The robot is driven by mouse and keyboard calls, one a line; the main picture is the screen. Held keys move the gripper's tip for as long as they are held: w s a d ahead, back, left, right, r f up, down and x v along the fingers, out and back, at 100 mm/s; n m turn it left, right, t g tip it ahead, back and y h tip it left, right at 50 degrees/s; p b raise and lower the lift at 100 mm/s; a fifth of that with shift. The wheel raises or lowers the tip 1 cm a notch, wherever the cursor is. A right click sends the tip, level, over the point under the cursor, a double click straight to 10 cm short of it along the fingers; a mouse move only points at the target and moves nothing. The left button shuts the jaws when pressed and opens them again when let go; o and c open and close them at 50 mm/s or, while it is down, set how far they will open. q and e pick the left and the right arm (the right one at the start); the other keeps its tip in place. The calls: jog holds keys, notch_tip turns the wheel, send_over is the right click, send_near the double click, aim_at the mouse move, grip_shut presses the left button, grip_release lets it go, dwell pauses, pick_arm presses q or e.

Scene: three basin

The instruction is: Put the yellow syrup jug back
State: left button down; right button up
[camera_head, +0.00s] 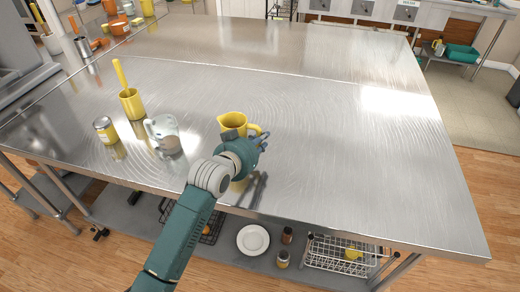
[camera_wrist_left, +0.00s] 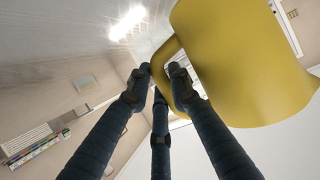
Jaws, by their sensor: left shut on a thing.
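The yellow syrup jug (camera_head: 233,121) is upright or nearly so over the middle of the steel table, with its spout to the left. Its reflection lies well below it, so it appears to be held above the tabletop. My left gripper (camera_head: 260,141) is shut on the jug's handle, at the right side of the jug. In the left wrist view the jug's body (camera_wrist_left: 235,60) fills the upper right, and the fingers (camera_wrist_left: 163,80) close around the handle. My left arm hides part of the jug's lower side. My right gripper is not in view.
On the steel table (camera_head: 330,130), left of the jug, stand a pale patterned pitcher (camera_head: 163,134), a yellow pot with an upright handle (camera_head: 131,102) and a yellow-labelled can (camera_head: 105,130). The table's right half is clear. A lower shelf holds a white plate (camera_head: 253,240) and a wire basket (camera_head: 342,256).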

pick_arm(q)
notch_tip(320, 180, down, 4)
jog(key=shift+f, duration=0.1)
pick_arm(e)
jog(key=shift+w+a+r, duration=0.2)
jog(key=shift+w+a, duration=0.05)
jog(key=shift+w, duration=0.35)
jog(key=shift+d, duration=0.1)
pick_arm(q)
jog(key=c, duration=1.6)
grip_release()
jog(key=shift+f, duration=0.15)
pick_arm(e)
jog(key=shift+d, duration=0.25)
pick_arm(q)
jog(key=shift+r, duration=0.2)
jog(key=v, duration=1.2)
jog(key=shift+b, duration=0.35)
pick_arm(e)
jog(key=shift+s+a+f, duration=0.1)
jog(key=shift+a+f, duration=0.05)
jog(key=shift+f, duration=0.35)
